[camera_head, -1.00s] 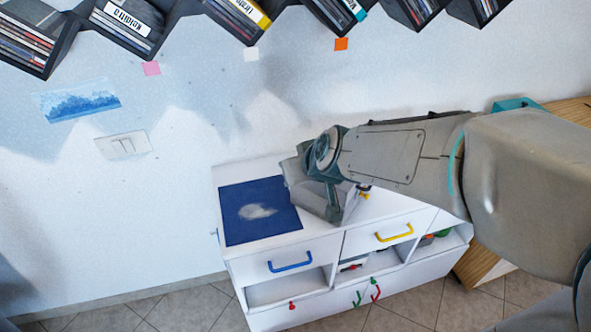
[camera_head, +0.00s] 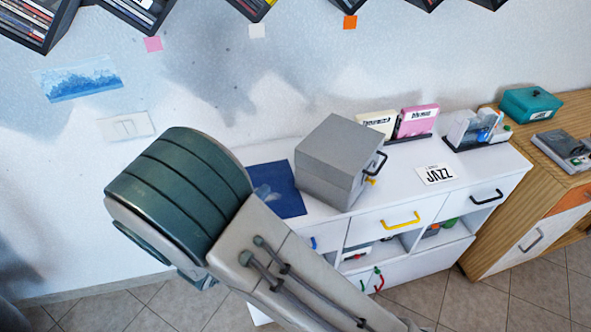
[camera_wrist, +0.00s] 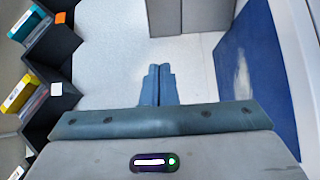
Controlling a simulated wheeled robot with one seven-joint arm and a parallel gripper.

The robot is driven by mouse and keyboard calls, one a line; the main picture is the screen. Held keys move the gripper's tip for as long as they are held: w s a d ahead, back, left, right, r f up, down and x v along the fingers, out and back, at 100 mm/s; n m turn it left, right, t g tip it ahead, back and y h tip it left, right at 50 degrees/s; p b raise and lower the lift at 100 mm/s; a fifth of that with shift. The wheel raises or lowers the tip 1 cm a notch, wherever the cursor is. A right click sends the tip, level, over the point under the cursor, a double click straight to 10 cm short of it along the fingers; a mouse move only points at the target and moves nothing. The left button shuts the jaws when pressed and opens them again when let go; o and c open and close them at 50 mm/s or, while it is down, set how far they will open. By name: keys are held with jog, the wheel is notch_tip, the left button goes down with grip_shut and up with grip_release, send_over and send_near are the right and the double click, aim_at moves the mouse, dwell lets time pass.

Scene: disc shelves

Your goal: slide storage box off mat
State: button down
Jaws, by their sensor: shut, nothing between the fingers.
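The grey storage box (camera_head: 338,165), with a dark handle on its right side, stands upright on the white cabinet top at the right edge of the blue mat (camera_head: 288,202). I cannot tell whether its base still overlaps the mat. In the wrist view, the box (camera_wrist: 200,17) is at the top edge and the mat (camera_wrist: 262,75) is at the right. My gripper (camera_wrist: 158,72) is shut and empty, its fingers together and apart from the box, pointing towards its side. In the head view my arm hides the gripper and part of the mat.
The white cabinet top (camera_head: 400,185) has free room right of the box, up to a JAZZ card (camera_head: 436,174). Disc holders (camera_head: 417,122) stand along the wall behind. A wooden cabinet (camera_head: 500,235) adjoins at right. Wall disc shelves (camera_wrist: 55,60) are at left in the wrist view.

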jog(key=p, duration=0.2)
send_near(306, 158)
jog(key=w, duration=0.5)
jog(key=shift+w+d+f, duration=0.15)
jog(key=shift+w+d, duration=0.1)
jog(key=shift+d, duration=0.5)
jog(key=shift+w+d, duration=0.2)
jog(key=shift+d, duration=0.5)
jog(key=shift+p, duration=0.3)
